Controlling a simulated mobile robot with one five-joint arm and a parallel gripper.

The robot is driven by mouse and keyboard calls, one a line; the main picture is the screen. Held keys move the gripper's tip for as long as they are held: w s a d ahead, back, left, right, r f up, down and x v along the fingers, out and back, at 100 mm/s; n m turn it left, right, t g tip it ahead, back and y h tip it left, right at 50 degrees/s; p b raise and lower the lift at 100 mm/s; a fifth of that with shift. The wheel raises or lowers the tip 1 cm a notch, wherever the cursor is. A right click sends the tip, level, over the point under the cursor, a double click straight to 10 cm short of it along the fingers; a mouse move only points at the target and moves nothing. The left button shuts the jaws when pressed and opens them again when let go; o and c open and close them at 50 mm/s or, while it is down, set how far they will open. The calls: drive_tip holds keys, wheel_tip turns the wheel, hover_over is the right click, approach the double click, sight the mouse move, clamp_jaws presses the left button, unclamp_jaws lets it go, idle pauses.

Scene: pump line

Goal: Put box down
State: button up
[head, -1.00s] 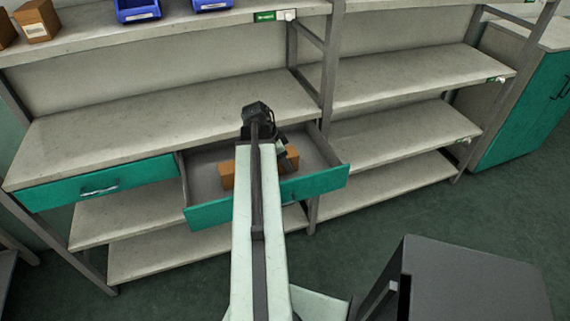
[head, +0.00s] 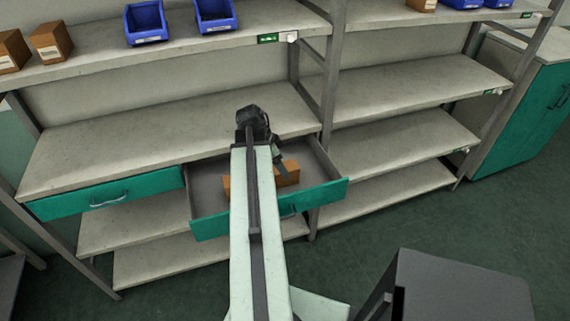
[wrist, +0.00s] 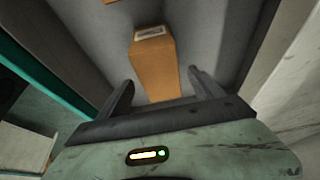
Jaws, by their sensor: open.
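An orange-brown box (wrist: 155,65) with a pale label lies in the open drawer (head: 209,226). In the head view brown box surface shows on the right of my arm (head: 288,174) and on the left (head: 227,188); the arm hides the middle. My gripper (wrist: 160,82) is open, with one finger on each side of the box's near end. I see gaps between fingers and box, though contact lower down cannot be told. In the head view my gripper (head: 281,163) is over the drawer, partly hidden by its own wrist.
Another brown surface (wrist: 112,1) shows at the wrist view's top edge. The closed teal drawer (head: 105,195) is at left. Blue bins (head: 146,24) and brown boxes (head: 50,41) stand on the upper shelf.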

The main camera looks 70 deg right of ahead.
drive_tip(key=p+v, duration=0.4)
drive_tip(key=v, duration=0.2)
drive_tip(key=shift+r, duration=0.15)
drive_tip(key=w+a+n, duration=0.1)
drive_tip(key=w+a, duration=0.1)
drive_tip(key=w, duration=0.1)
drive_tip(key=w+a+n, duration=0.2)
drive_tip(key=w, duration=0.2)
drive_tip(key=w+a+f+n+t, duration=0.1)
drive_tip(key=w+a, duration=0.1)
drive_tip(key=w, duration=0.1)
drive_tip(key=shift+w+a+n, duration=0.25)
drive_tip(key=shift+w+n, duration=0.05)
drive_tip(key=shift+n, duration=0.1)
drive_tip(key=w+a+n+t, duration=0.2)
drive_tip(key=w+a+n, duration=0.6)
drive_tip(key=w+a, duration=0.55)
drive_tip(key=w+a+n+y, duration=0.1)
drive_tip(key=a+n, duration=0.4)
drive_tip(key=a, duration=0.6)
drive_tip(key=w+a+n+y, duration=0.1)
drive_tip(key=w+a+n, duration=0.3)
drive_tip(key=a, duration=0.8)
drive_tip(key=w+a+f+n, duration=0.1)
drive_tip(key=w+a+n, duration=0.2)
drive_tip(key=a, duration=0.9)
drive_tip(key=n, duration=0.3)
drive_tip(key=shift+w+n+y, duration=0.2)
drive_tip(key=shift+n+y, duration=0.1)
drive_tip(key=shift+y, duration=0.1)
